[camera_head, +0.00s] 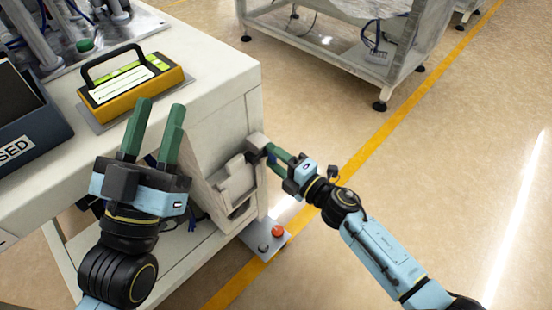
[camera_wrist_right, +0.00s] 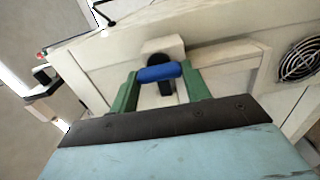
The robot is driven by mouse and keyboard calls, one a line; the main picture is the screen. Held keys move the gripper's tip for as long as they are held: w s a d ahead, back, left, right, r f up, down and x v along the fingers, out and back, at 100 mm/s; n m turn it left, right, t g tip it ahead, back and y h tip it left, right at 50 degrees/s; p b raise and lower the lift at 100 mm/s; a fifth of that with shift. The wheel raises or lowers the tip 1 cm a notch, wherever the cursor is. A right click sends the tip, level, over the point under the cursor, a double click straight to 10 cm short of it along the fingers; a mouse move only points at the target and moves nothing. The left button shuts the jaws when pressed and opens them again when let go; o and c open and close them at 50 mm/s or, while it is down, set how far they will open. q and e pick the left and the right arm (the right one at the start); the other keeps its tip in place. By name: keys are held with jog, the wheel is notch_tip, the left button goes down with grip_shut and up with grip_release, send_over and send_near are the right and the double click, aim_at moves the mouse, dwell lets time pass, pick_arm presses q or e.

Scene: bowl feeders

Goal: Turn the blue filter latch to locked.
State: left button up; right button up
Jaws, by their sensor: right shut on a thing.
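The blue filter latch (camera_wrist_right: 159,73) shows in the right wrist view as a rounded blue bar on a dark mount, on the side of the white machine cabinet. In that view the bar lies nearly level, its right end slightly higher. My right gripper (camera_wrist_right: 158,88) has its green fingers at either end of the bar and is shut on it. In the head view the right gripper (camera_head: 276,158) reaches the cabinet's side and mostly hides the latch. My left gripper (camera_head: 152,130) is open and empty, in front of the cabinet top.
A yellow case with a black handle (camera_head: 135,82) sits on the cabinet top (camera_head: 205,60). A dark bin (camera_head: 30,125) stands at the left. An orange-red knob (camera_head: 277,231) is low on a grey plate. A fan grille (camera_wrist_right: 300,60) is right of the latch. Floor at right is clear.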

pick_arm(q)
jog(key=shift+r, duration=0.15)
pick_arm(e)
jog(key=shift+o, duration=0.2)
jog(key=o, duration=1)
jog(key=shift+c, duration=0.2)
jog(key=shift+s+d, duration=0.1)
jog(key=shift+s+d, duration=0.25)
jog(key=p+v, duration=0.1)
jog(key=v, duration=0.3)
jog(key=shift+s+d+p, duration=0.15)
jog(key=shift+s+p, duration=0.05)
jog(key=shift+p, duration=0.1)
pick_arm(q)
notch_tip(320, 180, down, 10)
jog(key=w+a+g+y+p, duration=0.1)
jog(key=w+g+y, duration=0.1)
jog(key=g, duration=0.5)
jog(key=shift+y+p, duration=0.35)
jog(key=shift+y, duration=0.05)
pick_arm(e)
send_near(275, 159)
jog(key=shift+v, duration=1.95)
pick_arm(q)
jog(key=shift+a, duration=0.1)
pick_arm(e)
jog(key=shift+r, duration=0.1)
